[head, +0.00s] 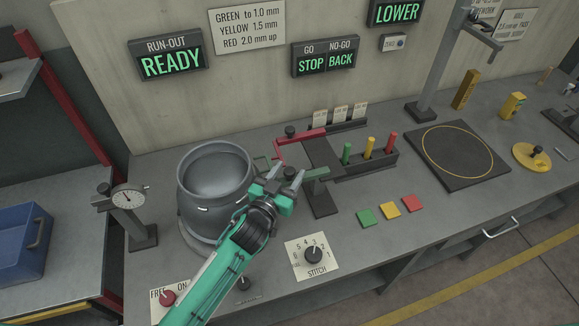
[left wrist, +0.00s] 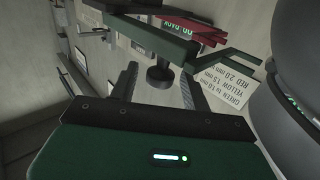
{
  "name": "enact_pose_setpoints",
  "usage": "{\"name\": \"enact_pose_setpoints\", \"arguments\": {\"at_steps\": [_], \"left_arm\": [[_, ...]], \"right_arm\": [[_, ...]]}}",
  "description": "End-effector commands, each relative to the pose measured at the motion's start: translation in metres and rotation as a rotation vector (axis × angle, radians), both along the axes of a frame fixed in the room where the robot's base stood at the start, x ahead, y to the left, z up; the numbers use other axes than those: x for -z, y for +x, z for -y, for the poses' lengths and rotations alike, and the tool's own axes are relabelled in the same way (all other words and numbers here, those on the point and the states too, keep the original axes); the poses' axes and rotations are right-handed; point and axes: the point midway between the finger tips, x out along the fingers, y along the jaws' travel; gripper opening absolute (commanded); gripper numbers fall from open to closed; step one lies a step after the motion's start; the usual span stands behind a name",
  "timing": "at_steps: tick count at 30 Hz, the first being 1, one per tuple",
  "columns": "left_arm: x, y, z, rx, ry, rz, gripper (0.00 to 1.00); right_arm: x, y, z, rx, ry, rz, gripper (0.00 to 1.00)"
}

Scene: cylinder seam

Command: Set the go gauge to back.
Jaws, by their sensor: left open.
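The green go gauge (head: 316,174) stands on the bench just right of the pot-like cylinder (head: 213,200), partly hidden by my left gripper (head: 287,174). In the left wrist view, its green bars (left wrist: 155,40) cross above my fingers. Its black knob (left wrist: 160,76) appears between the two fingers of my left gripper (left wrist: 157,88). The fingers are open with gaps to the knob; I cannot tell its depth between them. The red no-go gauge (head: 303,134) sits behind, with its own black knob. The wall sign (head: 326,57) reads STOP under GO and BACK under NO-GO. My right gripper is out of view.
A dial gauge (head: 127,199) stands left of the cylinder. A stitch dial (head: 313,256) is in front. Green, yellow and red pegs (head: 368,148) stand in a rack to the right. Colored tiles (head: 390,207) lie on open bench. A blue bin (head: 22,246) is far left.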

Motion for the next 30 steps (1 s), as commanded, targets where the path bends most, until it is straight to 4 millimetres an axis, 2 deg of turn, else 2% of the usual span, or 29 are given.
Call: {"name": "enact_pose_setpoints", "arguments": {"at_steps": [4, 13, 14, 21, 26, 30], "left_arm": [[-0.001, 0.009, 0.004, 0.000, 0.000, 0.001, 0.48], [0.000, 0.010, 0.005, 0.001, 0.000, 0.000, 0.48], [0.000, 0.010, 0.005, 0.001, 0.000, 0.000, 0.46], [0.000, 0.010, 0.005, 0.000, 0.000, 0.000, 0.00], [0.001, 0.011, 0.008, 0.000, -0.001, 0.000, 0.00], [0.002, 0.016, 0.024, 0.000, -0.004, -0.001, 0.00]], "right_arm": [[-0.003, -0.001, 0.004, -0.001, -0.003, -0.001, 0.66], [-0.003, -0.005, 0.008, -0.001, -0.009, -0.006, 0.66], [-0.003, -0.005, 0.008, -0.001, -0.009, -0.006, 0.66], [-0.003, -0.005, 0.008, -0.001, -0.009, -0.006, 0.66], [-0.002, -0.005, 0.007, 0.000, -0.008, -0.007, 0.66], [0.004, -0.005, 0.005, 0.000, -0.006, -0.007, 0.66]]}}
